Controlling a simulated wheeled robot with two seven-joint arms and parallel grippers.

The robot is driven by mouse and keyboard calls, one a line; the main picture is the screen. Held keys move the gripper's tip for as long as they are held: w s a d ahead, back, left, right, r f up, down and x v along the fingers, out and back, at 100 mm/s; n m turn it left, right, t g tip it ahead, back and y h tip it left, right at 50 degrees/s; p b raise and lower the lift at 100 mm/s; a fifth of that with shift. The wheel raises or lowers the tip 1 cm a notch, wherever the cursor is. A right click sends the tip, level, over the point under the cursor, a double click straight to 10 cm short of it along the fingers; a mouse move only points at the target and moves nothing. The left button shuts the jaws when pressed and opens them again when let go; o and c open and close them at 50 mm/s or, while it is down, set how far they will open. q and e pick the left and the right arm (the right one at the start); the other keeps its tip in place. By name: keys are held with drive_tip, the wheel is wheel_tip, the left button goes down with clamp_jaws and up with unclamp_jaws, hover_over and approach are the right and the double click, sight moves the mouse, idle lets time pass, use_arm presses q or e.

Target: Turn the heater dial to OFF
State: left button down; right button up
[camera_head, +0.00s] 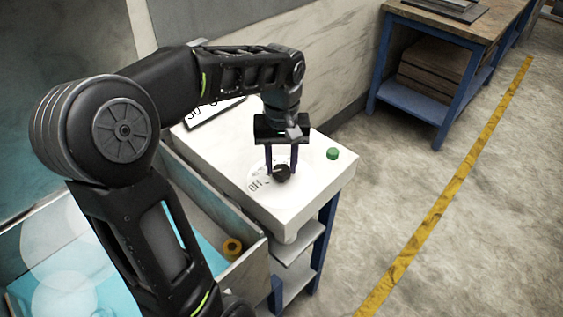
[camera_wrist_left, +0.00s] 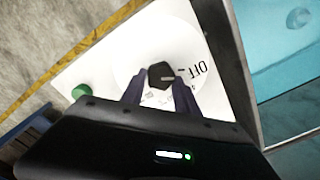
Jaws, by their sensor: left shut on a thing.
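The black heater dial (camera_head: 282,172) sits on a round white scale plate on top of a white heater (camera_head: 235,170). The printed word OFF shows beside the dial, at its lower left in the head view. My left gripper (camera_head: 281,171) reaches down from above and is shut on the dial. In the left wrist view the dial (camera_wrist_left: 161,75) is between the fingertips, and its pale pointer mark points toward the side where OFF is printed. Whether the mark lines up exactly with OFF I cannot tell. My right gripper is not in view.
A green button (camera_head: 333,153) is on the heater's top, right of the dial. A display panel stands behind, partly hidden by my arm. An open bin (camera_head: 205,195) with blue inside is at left. A blue-framed workbench (camera_head: 408,97) stands at the back right; the floor is clear.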

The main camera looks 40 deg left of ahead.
sight(281, 168)
use_arm(q)
drive_tip(key=c, duration=0.9)
unclamp_jaws()
wheel_tip(281, 168, up, 8)
drive_tip(key=shift+f, duration=0.1)
